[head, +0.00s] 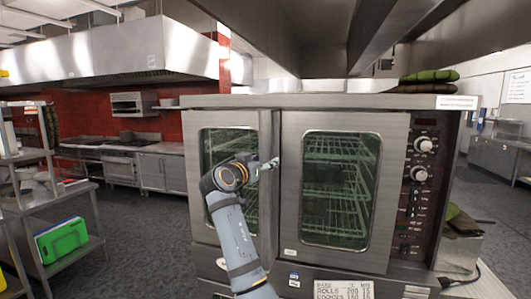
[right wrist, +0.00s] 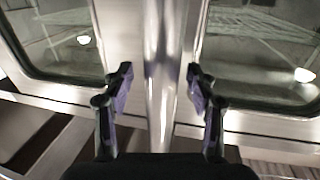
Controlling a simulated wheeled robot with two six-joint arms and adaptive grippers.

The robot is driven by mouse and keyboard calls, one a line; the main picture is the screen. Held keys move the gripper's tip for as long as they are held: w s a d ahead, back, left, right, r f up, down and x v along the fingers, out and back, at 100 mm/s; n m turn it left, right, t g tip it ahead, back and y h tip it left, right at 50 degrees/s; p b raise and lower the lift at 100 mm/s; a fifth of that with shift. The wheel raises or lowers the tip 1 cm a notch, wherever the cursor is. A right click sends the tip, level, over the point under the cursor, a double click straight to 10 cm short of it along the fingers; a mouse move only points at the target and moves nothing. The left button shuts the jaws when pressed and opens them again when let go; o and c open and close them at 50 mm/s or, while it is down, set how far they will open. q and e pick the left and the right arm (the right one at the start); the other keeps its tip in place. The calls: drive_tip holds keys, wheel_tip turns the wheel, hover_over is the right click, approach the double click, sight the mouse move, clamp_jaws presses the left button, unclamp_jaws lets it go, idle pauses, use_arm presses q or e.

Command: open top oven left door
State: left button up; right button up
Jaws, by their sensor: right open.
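The top oven (head: 340,101) is a steel unit with two glass doors, both shut. The left door (head: 232,137) has a dark window with racks behind it. The right door (head: 395,160) stands beside it. A vertical bar handle (head: 276,130) runs where the doors meet. My right gripper (head: 272,164) is at this bar, its arm rising from below in front of the left door. In the right wrist view the gripper is open, with one finger on each side of the upright bar (right wrist: 158,50). I cannot tell whether the fingers touch it. My left gripper is not in view.
A control panel with knobs (head: 423,145) is on the oven's right side. A steel hood (head: 350,30) hangs close above. A metal shelf rack with a green board (head: 62,240) stands at left. Dark floor (head: 145,235) is free between rack and oven.

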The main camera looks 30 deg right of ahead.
drive_tip(key=shift+x, duration=0.75)
drive_tip(key=shift+w+a, duration=0.1)
drive_tip(key=shift+w, duration=0.05)
clamp_jaws()
